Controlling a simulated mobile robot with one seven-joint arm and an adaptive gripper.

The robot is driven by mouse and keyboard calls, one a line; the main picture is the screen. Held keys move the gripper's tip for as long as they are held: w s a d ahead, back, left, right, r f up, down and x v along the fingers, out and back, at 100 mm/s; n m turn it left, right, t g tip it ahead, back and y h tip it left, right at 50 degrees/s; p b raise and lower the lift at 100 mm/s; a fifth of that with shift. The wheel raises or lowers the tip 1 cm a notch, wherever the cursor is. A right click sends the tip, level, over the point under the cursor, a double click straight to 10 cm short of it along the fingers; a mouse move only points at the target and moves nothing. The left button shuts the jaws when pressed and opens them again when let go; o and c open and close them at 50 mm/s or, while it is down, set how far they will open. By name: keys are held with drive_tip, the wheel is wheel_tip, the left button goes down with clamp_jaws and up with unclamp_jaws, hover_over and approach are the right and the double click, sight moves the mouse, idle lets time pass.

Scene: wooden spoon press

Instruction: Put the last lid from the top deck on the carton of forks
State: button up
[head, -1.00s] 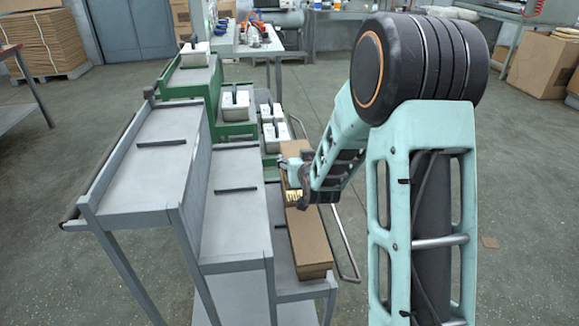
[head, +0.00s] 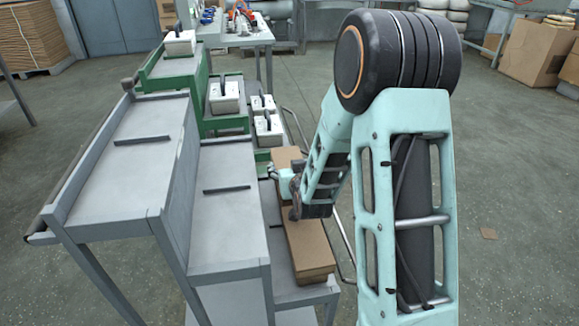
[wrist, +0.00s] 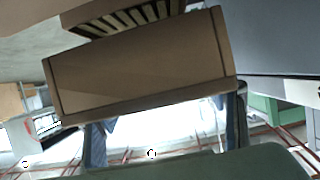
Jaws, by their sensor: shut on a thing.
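My gripper (head: 284,183) is over the row of cartons on the lowest deck of the grey stepped stand. In the wrist view its two fingers (wrist: 165,130) are shut on a brown cardboard lid (wrist: 140,75), seen as a wide, slightly tilted rectangle. The carton of forks (wrist: 125,16), with pale slats in a brown rim, shows partly beyond the lid's far edge. I cannot tell whether lid and carton touch. In the head view my arm hides the forks. The grey top deck (head: 140,165) holds no lid, only a thin dark bar.
A closed-looking carton surface (head: 310,252) lies nearer along the lowest deck, and more cardboard (head: 287,157) shows behind the gripper. The grey middle deck (head: 228,220) is bare except for a dark bar. A green stepped stand (head: 172,82) with white handled boxes (head: 224,98) stands behind. Open floor lies right.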

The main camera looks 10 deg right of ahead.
drive_tip(key=shift+f+b, duration=0.4)
drive_tip(key=shift+b, duration=0.05)
drive_tip(key=shift+f+b, duration=0.2)
drive_tip(key=shift+b, duration=0.1)
drive_tip(key=o, duration=1.1)
drive_tip(key=shift+r, duration=0.1)
